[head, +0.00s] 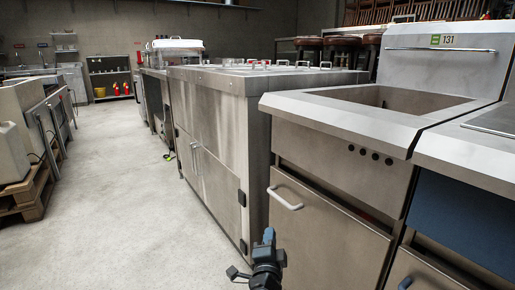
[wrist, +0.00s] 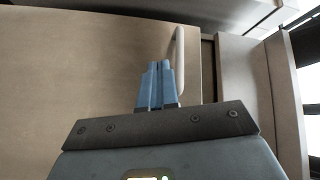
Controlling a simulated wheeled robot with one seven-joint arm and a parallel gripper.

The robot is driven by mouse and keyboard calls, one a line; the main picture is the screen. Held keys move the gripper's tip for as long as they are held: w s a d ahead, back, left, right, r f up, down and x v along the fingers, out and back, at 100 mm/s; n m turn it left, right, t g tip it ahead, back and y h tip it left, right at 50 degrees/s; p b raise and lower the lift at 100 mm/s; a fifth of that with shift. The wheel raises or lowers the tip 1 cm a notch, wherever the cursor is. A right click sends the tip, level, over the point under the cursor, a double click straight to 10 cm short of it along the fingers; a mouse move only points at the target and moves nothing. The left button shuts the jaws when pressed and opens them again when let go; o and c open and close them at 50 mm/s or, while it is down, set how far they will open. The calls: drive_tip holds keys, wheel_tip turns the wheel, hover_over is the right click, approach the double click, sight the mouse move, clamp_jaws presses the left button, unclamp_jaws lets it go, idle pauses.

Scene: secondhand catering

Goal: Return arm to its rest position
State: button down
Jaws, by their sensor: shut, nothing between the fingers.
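My gripper (head: 268,238) shows at the bottom middle of the head view, in front of the stainless cabinet with the basin. In the wrist view my gripper (wrist: 158,68) has its two blue fingers together, with nothing between them. A cabinet door (head: 325,228) with a pale handle (head: 285,199) is close by on the right in the head view. The handle also shows in the wrist view (wrist: 179,55), just right of the fingertips. The fingers look apart from it, though the exact gap is hard to tell.
A long steel counter (head: 213,142) runs back along the right side. The basin unit (head: 360,120) and another unit (head: 470,215) stand at the right. Wooden pallets (head: 30,195) with equipment are at the left. The concrete floor (head: 120,190) between is clear.

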drive_tip(key=s+d+f+n+y, duration=0.1)
drive_tip(key=s+d+f+n, duration=0.35)
drive_tip(key=s+d, duration=0.55)
drive_tip(key=s+d+f+n, duration=0.3)
drive_tip(key=s+d+f, duration=0.3)
drive_tip(key=s, duration=0.7)
drive_tip(key=s+d+r+n+g+y, duration=0.1)
drive_tip(key=s+d+r+n, duration=0.15)
drive_tip(key=s, duration=0.95)
drive_tip(key=s+d+r+n+g, duration=0.1)
drive_tip(key=s+d+r+n, duration=0.2)
drive_tip(key=s, duration=1)
drive_tip(key=s+a+r+n+g, duration=0.2)
drive_tip(key=s+a+r, duration=0.1)
drive_tip(key=s+r, duration=1.05)
wheel_tip(320, 180, up, 26)
drive_tip(key=p, duration=2.6)
drive_tip(key=shift+w+d, duration=0.15)
drive_tip(key=shift+w, duration=0.25)
